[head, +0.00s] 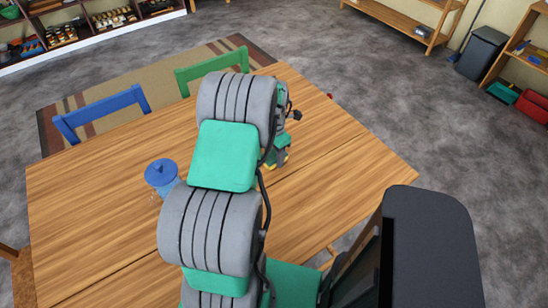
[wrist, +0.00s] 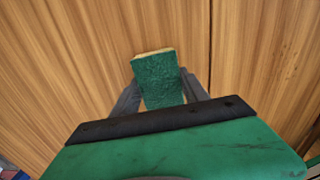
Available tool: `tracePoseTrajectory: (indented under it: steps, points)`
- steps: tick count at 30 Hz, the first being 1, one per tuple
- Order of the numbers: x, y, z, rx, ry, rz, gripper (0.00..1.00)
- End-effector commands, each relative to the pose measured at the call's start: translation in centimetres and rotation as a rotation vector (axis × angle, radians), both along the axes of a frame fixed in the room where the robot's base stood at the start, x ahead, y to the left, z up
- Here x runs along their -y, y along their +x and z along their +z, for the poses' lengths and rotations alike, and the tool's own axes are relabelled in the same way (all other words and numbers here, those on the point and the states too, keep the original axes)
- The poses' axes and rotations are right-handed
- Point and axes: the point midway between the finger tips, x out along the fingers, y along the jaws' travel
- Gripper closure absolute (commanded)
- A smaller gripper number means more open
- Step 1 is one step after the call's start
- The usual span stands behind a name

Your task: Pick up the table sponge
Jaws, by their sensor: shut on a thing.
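In the wrist view, the sponge (wrist: 158,80) has a dark green scouring face and a thin yellow edge at its far end. My gripper (wrist: 160,92) is shut on it, with one grey finger against each side. The sponge is over the wooden table (wrist: 250,50); I cannot tell whether it touches the top. In the head view, my arm covers most of the gripper, and a bit of yellow and green shows at its end. The table (head: 320,130) also shows there.
A blue chair (head: 103,115) and a green chair (head: 212,70) stand at the far edge. The table's right part is clear. A dark bin (head: 482,53) stands far right.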

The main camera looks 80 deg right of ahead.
Motion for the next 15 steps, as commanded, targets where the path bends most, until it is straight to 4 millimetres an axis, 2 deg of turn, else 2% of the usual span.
tracePoseTrajectory:
  steps: [8, 14, 15]
  points:
    - [0.1, 0.0, 0.4, 0.0, -0.001, 0.0, 0.86]
    - [0.2, 0.0, 3.0, 0.0, -0.006, 0.0, 0.86]
    - [-0.5, 0.0, 3.8, 0.001, -0.004, 0.0, 0.86]
